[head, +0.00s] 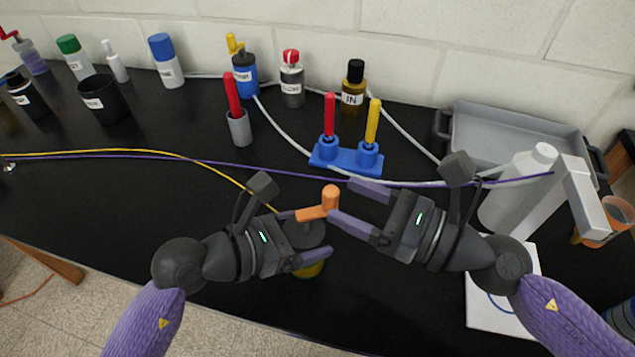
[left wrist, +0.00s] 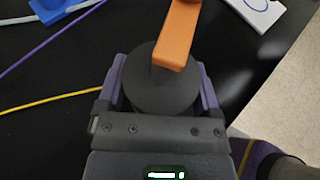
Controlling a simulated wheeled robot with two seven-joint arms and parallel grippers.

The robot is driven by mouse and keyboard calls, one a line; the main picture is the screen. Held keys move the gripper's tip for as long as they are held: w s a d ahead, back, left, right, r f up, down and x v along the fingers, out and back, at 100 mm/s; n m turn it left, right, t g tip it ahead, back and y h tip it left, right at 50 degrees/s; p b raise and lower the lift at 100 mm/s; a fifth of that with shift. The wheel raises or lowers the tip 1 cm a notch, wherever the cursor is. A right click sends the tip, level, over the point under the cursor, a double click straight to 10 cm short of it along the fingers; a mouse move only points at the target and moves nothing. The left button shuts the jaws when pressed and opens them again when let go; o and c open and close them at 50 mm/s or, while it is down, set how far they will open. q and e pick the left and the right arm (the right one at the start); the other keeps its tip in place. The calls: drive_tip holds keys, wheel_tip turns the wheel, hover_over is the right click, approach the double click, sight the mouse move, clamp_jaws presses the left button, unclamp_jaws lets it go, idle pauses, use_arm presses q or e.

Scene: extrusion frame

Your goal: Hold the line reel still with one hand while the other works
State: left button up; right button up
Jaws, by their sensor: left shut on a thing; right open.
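The line reel has a dark grey round body (head: 303,236) with a yellow lower part (head: 311,270) and an orange crank (head: 316,213) with an upright knob. My left gripper (head: 308,242) is shut around the reel's body, one finger on each side; the left wrist view shows the grey drum (left wrist: 158,98) between its fingers and the crank arm (left wrist: 176,38) pointing away. My right gripper (head: 344,203) is open, its fingertips just right of the crank knob, one behind and one in front. I cannot tell whether it touches the knob. The reel's lower part is mostly hidden.
Behind stand a blue holder (head: 346,158) with red and yellow handles and a grey cup (head: 239,128). Purple and yellow lines (head: 150,152) cross the black bench. A white bottle (head: 515,190) and grey tray (head: 515,133) are at right. Left of the left gripper is clear.

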sight(338, 197)
drive_tip(key=x, duration=0.5)
drive_tip(key=shift+a, duration=0.15)
clamp_jaws()
